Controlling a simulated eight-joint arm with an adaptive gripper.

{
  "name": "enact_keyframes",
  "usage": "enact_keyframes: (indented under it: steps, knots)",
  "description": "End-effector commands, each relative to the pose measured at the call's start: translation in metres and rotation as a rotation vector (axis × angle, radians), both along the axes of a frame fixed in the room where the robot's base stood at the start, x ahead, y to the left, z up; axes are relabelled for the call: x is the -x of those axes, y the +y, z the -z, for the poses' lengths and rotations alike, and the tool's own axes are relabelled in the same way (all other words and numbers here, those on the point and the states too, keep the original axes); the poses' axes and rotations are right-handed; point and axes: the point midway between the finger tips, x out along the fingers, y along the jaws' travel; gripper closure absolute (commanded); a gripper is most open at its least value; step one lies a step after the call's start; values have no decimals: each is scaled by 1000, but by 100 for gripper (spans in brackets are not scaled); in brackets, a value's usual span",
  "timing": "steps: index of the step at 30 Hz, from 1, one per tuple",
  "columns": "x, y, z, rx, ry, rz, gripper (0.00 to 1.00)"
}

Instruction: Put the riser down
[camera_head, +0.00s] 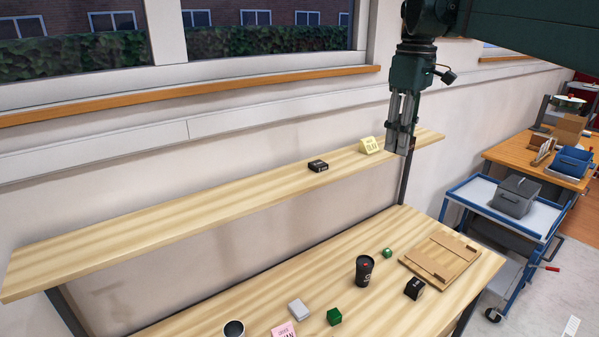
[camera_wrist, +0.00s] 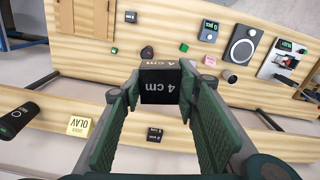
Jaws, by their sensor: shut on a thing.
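The riser (camera_wrist: 160,86), a black block marked "4 cm", sits between the two green fingers of my gripper (camera_wrist: 160,88) in the wrist view. The gripper is shut on it. In the head view my gripper (camera_head: 402,140) points down near the right end of the wall shelf (camera_head: 200,211), beside the yellow name sign. The riser is hard to make out there, mostly hidden by the fingers. In the wrist view the riser appears above the gap between the shelf and the worktable (camera_wrist: 120,60); its height cannot be told.
The shelf carries a small black block (camera_head: 318,166) and a yellow sign (camera_head: 369,146). The worktable (camera_head: 290,285) below holds a black cup (camera_head: 364,270), green cubes, a wooden board (camera_head: 440,262) and another black block (camera_head: 414,288). A blue trolley (camera_head: 500,208) stands right. Much of the shelf's left is clear.

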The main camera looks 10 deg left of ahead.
Motion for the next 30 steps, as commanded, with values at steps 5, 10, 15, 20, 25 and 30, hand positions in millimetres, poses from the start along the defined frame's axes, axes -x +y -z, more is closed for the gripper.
enact_keyframes:
  steps: [5, 10, 15, 20, 25, 30]
  knots:
    - [-19, 34, -7, 0, 0, 17, 86]
    - [-39, 78, -10, 0, 0, 43, 86]
    - [-56, 123, -10, 0, 0, 71, 86]
    - [-69, 168, -10, 0, 0, 97, 86]
    - [-79, 218, -8, 0, 0, 125, 86]
    - [-85, 265, -5, 0, 0, 151, 86]
